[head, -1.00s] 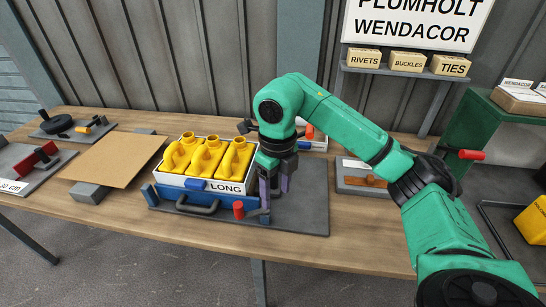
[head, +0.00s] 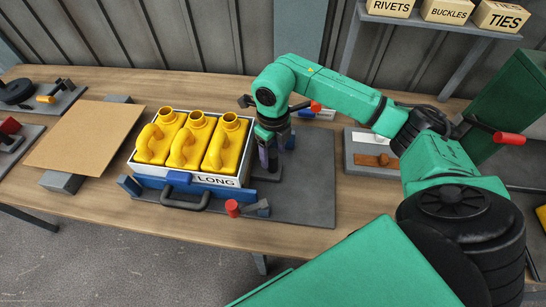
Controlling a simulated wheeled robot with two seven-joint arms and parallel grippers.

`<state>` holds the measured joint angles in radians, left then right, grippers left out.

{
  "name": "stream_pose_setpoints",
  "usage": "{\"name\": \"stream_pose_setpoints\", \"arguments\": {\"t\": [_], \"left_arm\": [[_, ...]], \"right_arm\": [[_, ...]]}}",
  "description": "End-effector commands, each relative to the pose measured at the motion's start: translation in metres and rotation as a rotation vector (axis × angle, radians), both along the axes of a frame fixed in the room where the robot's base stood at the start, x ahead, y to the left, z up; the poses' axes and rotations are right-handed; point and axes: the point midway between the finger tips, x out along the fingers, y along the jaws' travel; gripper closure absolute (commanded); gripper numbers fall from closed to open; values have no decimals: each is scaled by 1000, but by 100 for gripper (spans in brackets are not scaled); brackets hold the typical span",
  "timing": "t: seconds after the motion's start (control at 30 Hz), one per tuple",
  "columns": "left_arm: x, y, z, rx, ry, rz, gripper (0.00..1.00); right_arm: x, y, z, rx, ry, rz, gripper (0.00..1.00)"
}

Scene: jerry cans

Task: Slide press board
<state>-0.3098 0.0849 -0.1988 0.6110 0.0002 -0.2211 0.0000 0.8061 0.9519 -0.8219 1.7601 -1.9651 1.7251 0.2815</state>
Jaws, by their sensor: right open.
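A blue board (head: 223,192) with a dark grey handle (head: 187,201) stands along the front of a white box (head: 240,170) marked LONG. Three yellow jerry cans (head: 190,146) stand upright in a row in the box. A red knob (head: 232,208) sits near the board's right end. All of this is on a grey base plate (head: 310,180). My right gripper (head: 277,152) is open, pointing down just beyond the box's right end, towards its back corner. I cannot tell whether it touches the box. My left gripper is not in view.
A brown board (head: 88,135) lies on grey supports to the left. A grey fixture with a brown block (head: 375,160) stands to the right. Small boxes sit on a shelf (head: 420,22) at the back.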

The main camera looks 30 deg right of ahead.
Motion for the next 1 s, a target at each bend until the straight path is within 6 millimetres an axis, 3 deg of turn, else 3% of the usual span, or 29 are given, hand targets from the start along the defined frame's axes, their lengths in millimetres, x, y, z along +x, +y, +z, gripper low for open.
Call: {"name": "stream_pose_setpoints", "arguments": {"t": [0.2,0.47,0.5,0.67,1.0], "left_arm": [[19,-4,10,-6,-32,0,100],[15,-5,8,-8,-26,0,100],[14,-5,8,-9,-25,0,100],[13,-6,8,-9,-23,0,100],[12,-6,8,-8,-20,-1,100]], "right_arm": [[0,1,-35,2,1,1,33],[0,0,-41,0,-1,2,33],[0,0,-41,0,-1,1,37],[0,0,-40,0,-1,1,98],[0,0,-40,1,-2,1,100]]}}
